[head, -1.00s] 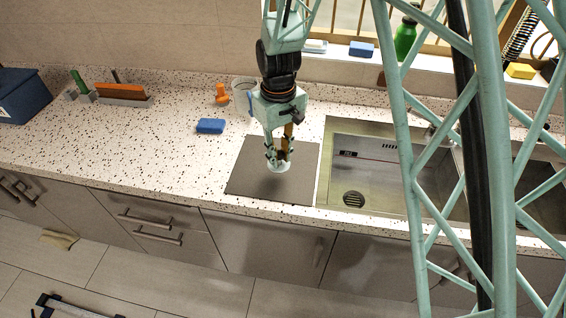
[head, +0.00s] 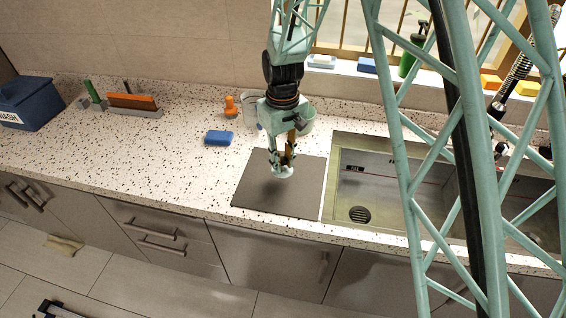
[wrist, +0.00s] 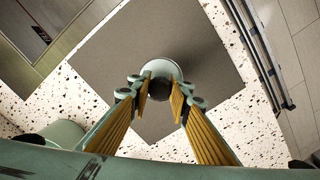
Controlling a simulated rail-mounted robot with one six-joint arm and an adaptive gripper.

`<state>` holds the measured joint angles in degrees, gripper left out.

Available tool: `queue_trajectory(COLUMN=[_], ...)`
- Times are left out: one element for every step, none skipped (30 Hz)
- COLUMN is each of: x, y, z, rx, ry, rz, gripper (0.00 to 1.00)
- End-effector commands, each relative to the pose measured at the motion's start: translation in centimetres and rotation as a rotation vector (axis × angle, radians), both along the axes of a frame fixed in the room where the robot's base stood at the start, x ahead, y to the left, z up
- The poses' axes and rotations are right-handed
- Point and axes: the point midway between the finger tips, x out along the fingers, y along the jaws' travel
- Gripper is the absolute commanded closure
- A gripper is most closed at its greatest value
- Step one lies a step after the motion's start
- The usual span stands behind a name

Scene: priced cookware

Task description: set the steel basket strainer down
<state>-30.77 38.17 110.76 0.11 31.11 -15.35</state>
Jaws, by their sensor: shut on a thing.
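My gripper (head: 283,160) points down over the dark grey mat (head: 258,197) on the counter. It is shut on the steel basket strainer (head: 281,172), a small, pale round piece at the fingertips. In the wrist view the strainer (wrist: 160,67) shows as a pale disc with a dark middle between the tips of the yellow-padded fingers. The mat (wrist: 200,30) lies behind it there. A faint shadow falls on the mat below the strainer, which looks held above it; the exact gap cannot be told.
The sink (head: 380,190) with its drain (head: 359,214) is right of the mat. A blue sponge (head: 218,138), an orange object (head: 231,106) and a pale cup (head: 249,112) stand behind and left.

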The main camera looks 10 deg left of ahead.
Motion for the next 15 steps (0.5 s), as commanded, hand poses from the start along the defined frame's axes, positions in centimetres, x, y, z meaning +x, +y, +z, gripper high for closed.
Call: queue_trajectory(x=[0.3,0.5,0.5,0.4,0.4,0.4,0.4,0.4,0.4,0.4,0.4,0.4,0.4,0.4,0.4], y=[0.2,0.3,0.3,0.2,0.2,0.2,0.2,0.2,0.2,0.2,0.2,0.2,0.2,0.2,0.2], z=[0.0,0.0,-0.2,-0.5,-0.7,-1.0,-1.3,-1.6,-1.9,-2.1,-2.3,-2.6,-2.8,-3.0,-3.2], rx=[0.001,0.001,0.000,0.000,-0.001,0.000,0.000,-0.001,-0.001,-0.001,-0.001,-0.001,-0.001,0.000,0.000], ry=[-0.001,-0.001,0.000,0.000,0.001,0.000,0.000,0.001,0.001,0.001,0.001,0.001,0.001,0.000,0.000], rz=[0.000,0.000,0.000,0.000,0.000,0.000,0.000,0.000,0.000,0.000,0.000,0.000,0.000,0.000,0.000], gripper=[0.93,0.93,0.93,0.93,0.93,0.93,0.93,0.93,0.93,0.93,0.93,0.93,0.93,0.93,0.93])
